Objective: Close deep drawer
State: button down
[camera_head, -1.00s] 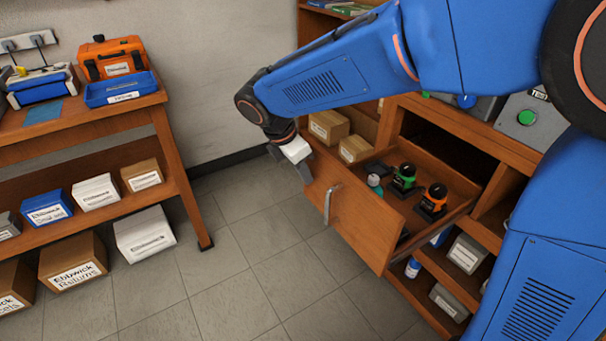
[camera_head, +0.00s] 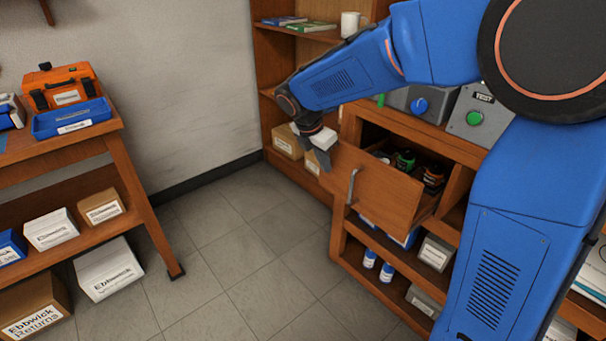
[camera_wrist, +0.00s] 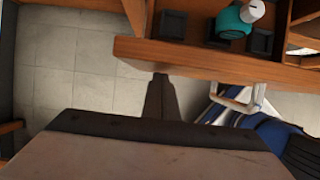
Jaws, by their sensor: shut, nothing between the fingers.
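The deep drawer (camera_head: 378,190) is a wooden drawer in the bench cabinet, partly pulled out, with a metal bar handle (camera_head: 351,186) on its front. Dark regulators with green and orange tops (camera_head: 405,160) stand inside it. My gripper (camera_head: 322,158) is shut and empty at the left end of the drawer front. In the wrist view my gripper's fingers (camera_wrist: 161,95) point at the drawer front (camera_wrist: 215,62), whose handle (camera_wrist: 238,100) is to the right of them. A teal item (camera_wrist: 231,22) shows inside the drawer. Whether the fingertips touch the front is hard to tell.
Shelves below the drawer hold blue-and-white bottles (camera_head: 386,272) and grey boxes (camera_head: 436,252). A side table (camera_head: 120,150) at left carries an orange case (camera_head: 62,88) and a blue tray (camera_head: 72,118). The tiled floor (camera_head: 250,245) between them is clear.

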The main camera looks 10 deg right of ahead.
jog(key=w+d, duration=0.2)
jog(key=d, duration=0.1)
jog(key=w+d, duration=0.2)
jog(key=d, duration=0.1)
jog(key=w+d, duration=0.2)
jog(key=d, duration=0.2)
jog(key=shift+w, duration=0.4)
